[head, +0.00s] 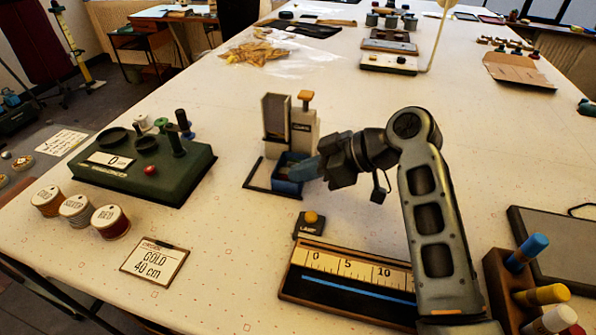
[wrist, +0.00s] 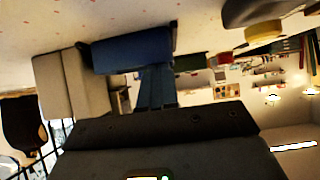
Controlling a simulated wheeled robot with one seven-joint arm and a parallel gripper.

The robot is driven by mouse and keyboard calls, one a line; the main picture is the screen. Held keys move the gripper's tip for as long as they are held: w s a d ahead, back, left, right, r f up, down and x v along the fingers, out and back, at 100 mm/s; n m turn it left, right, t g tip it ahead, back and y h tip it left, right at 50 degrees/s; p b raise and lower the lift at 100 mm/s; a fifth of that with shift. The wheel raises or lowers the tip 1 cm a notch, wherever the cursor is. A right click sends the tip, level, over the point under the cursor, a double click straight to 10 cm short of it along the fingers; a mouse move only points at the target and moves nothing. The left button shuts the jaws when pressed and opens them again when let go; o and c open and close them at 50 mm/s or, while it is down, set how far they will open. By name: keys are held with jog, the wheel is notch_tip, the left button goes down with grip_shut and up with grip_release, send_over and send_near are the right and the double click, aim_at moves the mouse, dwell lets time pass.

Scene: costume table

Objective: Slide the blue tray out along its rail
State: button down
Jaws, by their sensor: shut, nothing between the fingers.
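The blue tray (head: 288,186) sits low at the front of a small grey dispenser (head: 303,128), between dark rails (head: 258,186) on the table. In the wrist view the blue tray (wrist: 130,50) appears just beyond my fingertips. My gripper (head: 300,172) is shut with nothing between its fingers. Its bluish fingers point left, with the tips at or over the tray's right side. In the wrist view the closed fingers of my gripper (wrist: 155,72) reach the tray's edge. I cannot tell whether they touch it. The tray's inside is partly hidden by the fingers.
A dark green device (head: 190,180) with a red button stands to the left. Several thread spools (head: 75,207) and a "GOLD 40 cm" card (head: 155,262) lie at front left. A small block with a yellow button (head: 311,217) and a ruler box (head: 345,290) stand in front.

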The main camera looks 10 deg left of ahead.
jog(key=shift+d, duration=0.95)
